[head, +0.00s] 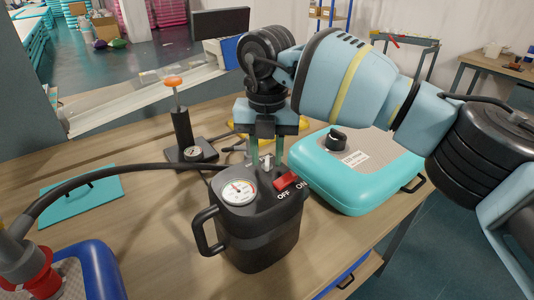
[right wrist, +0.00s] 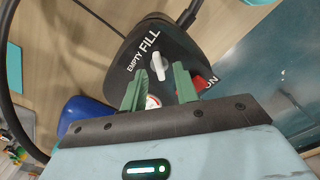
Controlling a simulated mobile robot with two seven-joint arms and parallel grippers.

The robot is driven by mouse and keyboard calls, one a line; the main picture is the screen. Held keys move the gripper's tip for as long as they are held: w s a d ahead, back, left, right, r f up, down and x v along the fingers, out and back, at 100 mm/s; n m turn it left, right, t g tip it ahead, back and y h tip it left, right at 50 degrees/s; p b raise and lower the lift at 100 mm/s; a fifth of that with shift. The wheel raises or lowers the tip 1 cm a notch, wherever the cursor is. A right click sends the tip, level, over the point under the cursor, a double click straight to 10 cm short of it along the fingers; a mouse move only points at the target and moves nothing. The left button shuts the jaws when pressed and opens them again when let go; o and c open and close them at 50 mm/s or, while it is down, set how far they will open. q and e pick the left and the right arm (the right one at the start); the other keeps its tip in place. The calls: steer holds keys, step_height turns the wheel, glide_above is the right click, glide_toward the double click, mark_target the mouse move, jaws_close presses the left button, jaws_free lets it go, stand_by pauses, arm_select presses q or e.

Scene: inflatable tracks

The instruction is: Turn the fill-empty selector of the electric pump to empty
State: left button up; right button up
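The electric pump (head: 255,228) is a black box with a handle, standing on the wooden table. A round gauge (head: 238,192) and a red OFF/ON switch (head: 285,181) are on its top. The white selector knob (right wrist: 158,66) shows in the right wrist view beside the words EMPTY and FILL; its upper end lies nearer FILL. My right gripper (head: 266,154) points down over the pump's top at the back, its green fingers apart. In the right wrist view the open gripper (right wrist: 160,86) has the knob between and just beyond its fingertips; contact cannot be told. My left gripper is out of view.
A black hand pump (head: 184,140) with an orange knob stands behind left. A dark hose (head: 110,168) arcs across the left to a red fitting (head: 25,262) by a blue-edged object. A teal mat (head: 80,197) lies left.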

steer(key=shift+f, duration=0.3)
steer(key=c, duration=0.6)
jaws_close()
